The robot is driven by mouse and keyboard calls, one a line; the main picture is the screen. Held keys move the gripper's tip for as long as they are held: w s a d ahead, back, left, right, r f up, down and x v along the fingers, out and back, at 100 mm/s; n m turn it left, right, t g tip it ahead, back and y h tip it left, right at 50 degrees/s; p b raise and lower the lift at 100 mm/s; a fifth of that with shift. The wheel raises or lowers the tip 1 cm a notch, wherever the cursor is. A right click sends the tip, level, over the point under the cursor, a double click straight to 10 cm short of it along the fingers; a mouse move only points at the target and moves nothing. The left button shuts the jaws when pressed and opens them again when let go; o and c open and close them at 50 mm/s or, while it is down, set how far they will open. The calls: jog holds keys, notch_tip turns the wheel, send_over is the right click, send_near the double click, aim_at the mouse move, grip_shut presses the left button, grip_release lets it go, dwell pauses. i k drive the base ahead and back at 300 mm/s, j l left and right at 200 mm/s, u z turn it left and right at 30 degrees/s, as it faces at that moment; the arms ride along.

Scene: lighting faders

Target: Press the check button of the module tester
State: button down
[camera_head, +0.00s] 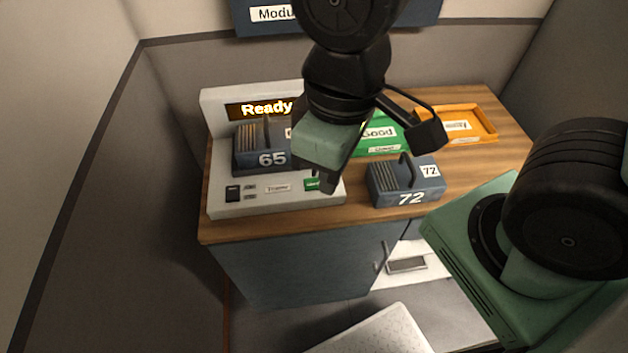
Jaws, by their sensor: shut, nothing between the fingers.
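The module tester (225,207) is a light grey unit at the left of the wooden counter, with a lit display (262,109) reading "Ready". A dark blue module marked 65 (262,160) sits in it. On its front panel, a green button (312,184) with a small label shows at the right, partly covered by my gripper. My gripper (328,186) points down with its fingers shut and empty, at or just above the panel beside the green button. I cannot tell whether it touches. A black switch (233,194) is at the panel's left.
A second dark blue module marked 72 (403,182) stands on the counter (470,165) right of the tester. Behind it are a green tray (378,149) labelled "Good" and an orange tray (490,124). Walls close in the counter's sides.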

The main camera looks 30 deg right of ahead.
aim_at(309, 184)
jog(key=k+u, duration=0.35)
jog(key=k+j+u, duration=0.1)
jog(key=u, duration=0.25)
jog(key=k+j+u, duration=0.2)
jog(key=k+u, duration=0.15)
